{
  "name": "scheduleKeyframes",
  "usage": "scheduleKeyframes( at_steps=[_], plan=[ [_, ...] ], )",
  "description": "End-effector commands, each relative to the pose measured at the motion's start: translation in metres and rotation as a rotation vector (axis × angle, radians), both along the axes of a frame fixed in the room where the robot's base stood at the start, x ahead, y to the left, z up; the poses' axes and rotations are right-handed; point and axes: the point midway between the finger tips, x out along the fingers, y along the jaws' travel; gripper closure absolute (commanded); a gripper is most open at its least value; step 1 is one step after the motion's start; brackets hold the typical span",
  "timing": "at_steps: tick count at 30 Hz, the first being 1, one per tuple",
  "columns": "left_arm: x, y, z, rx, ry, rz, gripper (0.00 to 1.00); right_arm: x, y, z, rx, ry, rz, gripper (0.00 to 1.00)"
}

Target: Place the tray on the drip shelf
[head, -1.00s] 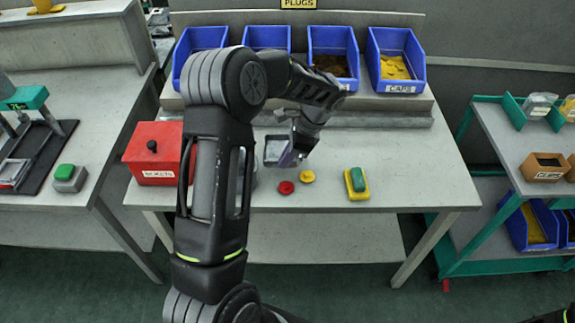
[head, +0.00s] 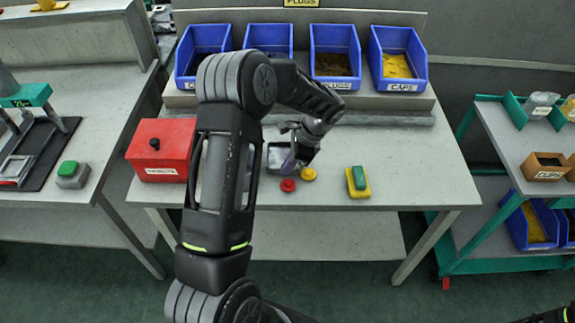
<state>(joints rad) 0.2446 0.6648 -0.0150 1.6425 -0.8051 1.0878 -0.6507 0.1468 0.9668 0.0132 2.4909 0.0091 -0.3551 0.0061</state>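I cannot make out which surface is the drip shelf. My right gripper is out of view.
A red box (head: 162,150) stands at the table's left. A red piece (head: 288,185), a yellow piece (head: 308,174) and a green-and-yellow block (head: 358,182) lie near the front edge. Blue bins (head: 335,57) line the back. The table's right side is clear.

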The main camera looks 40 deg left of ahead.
Motion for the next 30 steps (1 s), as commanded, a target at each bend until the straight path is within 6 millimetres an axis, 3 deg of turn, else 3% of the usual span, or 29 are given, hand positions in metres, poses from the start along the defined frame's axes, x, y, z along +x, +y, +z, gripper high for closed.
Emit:
scheduleKeyframes(
  at_steps=[10,22,30],
  plan=[
    [0.0,0.0,-0.002,0.0,0.0,0.0,0.75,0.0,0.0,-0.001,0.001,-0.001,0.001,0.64],
    [0.002,-0.002,0.005,0.0,-0.003,-0.001,0.75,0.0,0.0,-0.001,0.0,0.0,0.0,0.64],
    [0.013,-0.016,0.046,0.001,-0.006,-0.001,0.75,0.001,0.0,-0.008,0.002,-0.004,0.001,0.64]
  ],
)
